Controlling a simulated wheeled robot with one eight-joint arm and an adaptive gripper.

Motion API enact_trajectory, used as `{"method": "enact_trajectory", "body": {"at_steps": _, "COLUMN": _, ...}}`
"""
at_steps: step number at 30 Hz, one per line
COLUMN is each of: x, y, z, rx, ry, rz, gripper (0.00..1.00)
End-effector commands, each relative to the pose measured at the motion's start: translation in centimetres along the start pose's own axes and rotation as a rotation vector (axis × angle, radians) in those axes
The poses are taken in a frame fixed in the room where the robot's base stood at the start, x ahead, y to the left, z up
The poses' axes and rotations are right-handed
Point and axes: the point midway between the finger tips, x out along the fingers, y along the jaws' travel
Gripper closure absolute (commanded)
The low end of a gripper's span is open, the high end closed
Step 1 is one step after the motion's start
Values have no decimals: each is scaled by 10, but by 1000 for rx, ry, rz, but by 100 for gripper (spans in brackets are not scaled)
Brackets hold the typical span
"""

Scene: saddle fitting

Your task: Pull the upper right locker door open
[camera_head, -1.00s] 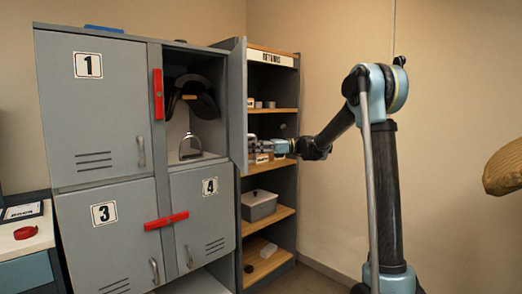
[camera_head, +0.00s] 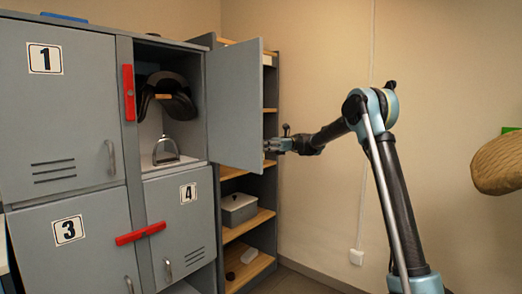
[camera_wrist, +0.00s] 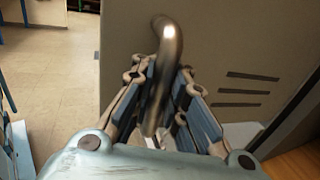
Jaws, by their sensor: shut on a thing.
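The upper right locker door (camera_head: 236,108) stands partly open, swung out to the right of its compartment. Its inner face shows in the head view. The wrist view shows its outer face (camera_wrist: 215,45) with vent slots and a curved metal handle (camera_wrist: 170,50). My gripper (camera_wrist: 160,110) is shut on this handle, with a finger on each side of it. In the head view my gripper (camera_head: 272,145) is at the door's right edge, and the handle is hidden behind the door. Inside the open compartment are a dark saddle (camera_head: 172,98) and a metal stirrup (camera_head: 165,150).
Doors 1 (camera_head: 60,110), 3 (camera_head: 75,250) and 4 (camera_head: 182,225) are shut. A red bar (camera_head: 129,92) is upright beside the opening; another (camera_head: 140,234) spans doors 3 and 4. A shelf unit (camera_head: 250,232) holding a grey box (camera_head: 238,209) stands behind the open door.

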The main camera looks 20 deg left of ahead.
Motion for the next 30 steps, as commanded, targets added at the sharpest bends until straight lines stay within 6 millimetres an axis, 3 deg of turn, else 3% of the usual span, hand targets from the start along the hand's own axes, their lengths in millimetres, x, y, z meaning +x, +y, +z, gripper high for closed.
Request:
{"method": "enact_trajectory", "body": {"at_steps": 17, "x": 1, "y": 0, "z": -3, "rx": 4, "ry": 6, "rz": 29, "gripper": 100}}
{"method": "enact_trajectory", "body": {"at_steps": 18, "x": 1, "y": 0, "z": -3, "rx": 4, "ry": 6, "rz": 30, "gripper": 81}}
{"method": "enact_trajectory", "body": {"at_steps": 19, "x": 1, "y": 0, "z": -3, "rx": 4, "ry": 5, "rz": 29, "gripper": 77}}
{"method": "enact_trajectory", "body": {"at_steps": 30, "x": 7, "y": -3, "z": 4, "rx": 2, "ry": 3, "rz": 33, "gripper": 77}}
